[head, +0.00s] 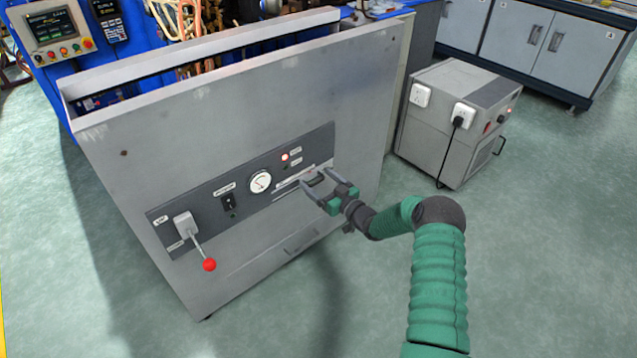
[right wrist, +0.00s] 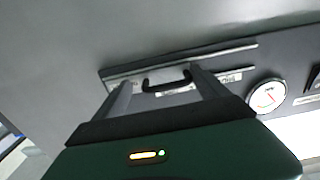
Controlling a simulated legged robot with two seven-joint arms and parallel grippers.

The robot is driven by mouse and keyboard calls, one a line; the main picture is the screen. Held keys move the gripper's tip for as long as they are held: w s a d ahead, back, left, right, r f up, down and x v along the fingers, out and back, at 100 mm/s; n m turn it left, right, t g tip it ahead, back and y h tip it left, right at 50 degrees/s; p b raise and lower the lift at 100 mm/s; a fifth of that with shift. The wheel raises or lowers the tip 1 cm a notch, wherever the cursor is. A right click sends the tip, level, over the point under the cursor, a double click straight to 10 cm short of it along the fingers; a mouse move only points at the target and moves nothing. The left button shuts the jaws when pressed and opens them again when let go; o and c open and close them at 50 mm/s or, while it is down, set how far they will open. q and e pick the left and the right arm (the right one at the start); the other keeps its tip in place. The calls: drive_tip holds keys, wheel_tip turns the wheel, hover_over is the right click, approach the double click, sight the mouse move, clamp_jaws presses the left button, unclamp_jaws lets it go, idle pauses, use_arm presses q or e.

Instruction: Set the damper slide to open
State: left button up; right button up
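The damper slide is a dark U-shaped handle (right wrist: 166,78) on a pale slotted rail (right wrist: 225,52) with small labels, set in the dark control strip. In the head view this rail (head: 292,180) is at the right end of the strip. My right gripper (head: 318,178) is at the rail. Its two fingers are spread, one on each side of the handle in the right wrist view (right wrist: 162,88). I see gaps between fingers and handle; whether a fingertip touches the panel I cannot tell. The label text is too small to read. My left gripper is not in view.
A grey box unit (head: 440,135) stands to the right. The green floor in front is clear.

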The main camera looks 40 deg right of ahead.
idle(0.4)
drive_tip(key=s+d+p, duration=0.1)
drive_tip(key=s+p, duration=0.6)
drive_tip(key=s, duration=0.9)
drive_tip(key=shift+s, duration=0.4)
drive_tip(key=shift+f, duration=0.1)
